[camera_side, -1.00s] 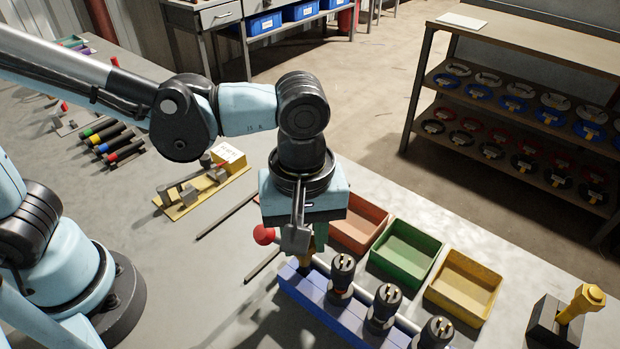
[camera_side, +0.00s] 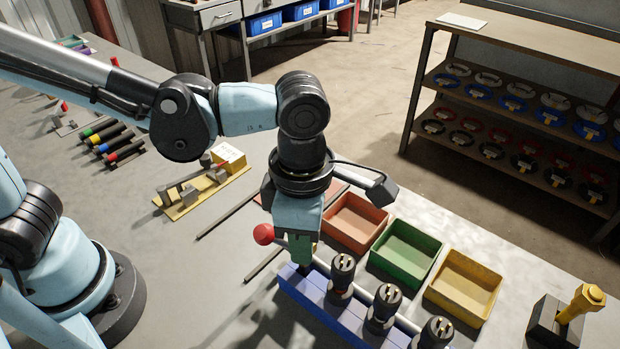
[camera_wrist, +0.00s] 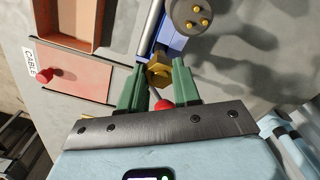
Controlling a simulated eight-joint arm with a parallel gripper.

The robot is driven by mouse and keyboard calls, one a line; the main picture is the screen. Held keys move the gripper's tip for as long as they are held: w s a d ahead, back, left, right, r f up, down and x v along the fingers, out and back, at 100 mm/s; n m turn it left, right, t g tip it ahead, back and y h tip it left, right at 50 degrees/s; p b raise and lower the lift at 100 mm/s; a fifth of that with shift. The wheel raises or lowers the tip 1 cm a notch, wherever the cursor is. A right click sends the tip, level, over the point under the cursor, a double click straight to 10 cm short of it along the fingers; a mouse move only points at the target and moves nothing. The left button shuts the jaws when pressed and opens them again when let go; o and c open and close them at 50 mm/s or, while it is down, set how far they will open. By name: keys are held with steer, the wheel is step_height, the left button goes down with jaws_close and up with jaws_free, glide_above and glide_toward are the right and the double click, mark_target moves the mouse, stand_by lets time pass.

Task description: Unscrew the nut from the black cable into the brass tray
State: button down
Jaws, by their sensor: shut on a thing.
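My gripper (camera_side: 303,258) points down at the left end of a blue rack (camera_side: 330,306). In the wrist view its two green fingers (camera_wrist: 157,84) are shut on a brass-coloured hex nut (camera_wrist: 158,72). The nut sits at the end of the blue rack (camera_wrist: 172,45); its threads and the black cable under it are hidden. Several black plugs with gold pins (camera_side: 343,268) stand along the rack, and one (camera_wrist: 190,14) shows in the wrist view. The yellow tray (camera_side: 488,311), the likely brass tray, stands to the right and looks empty.
A green tray (camera_side: 432,268) and an orange tray (camera_side: 377,236) stand beside the yellow one. A red-knobbed lever (camera_side: 264,234) is close by my gripper. A yellow fixture (camera_side: 205,192) lies to the left. A black block with a yellow post (camera_side: 578,305) stands far right.

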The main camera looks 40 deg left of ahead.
steer(key=shift+n, duration=0.8)
steer(key=c, duration=0.7)
jaws_free()
steer(key=shift+r, duration=1.5)
steer(key=shift+f, duration=0.1)
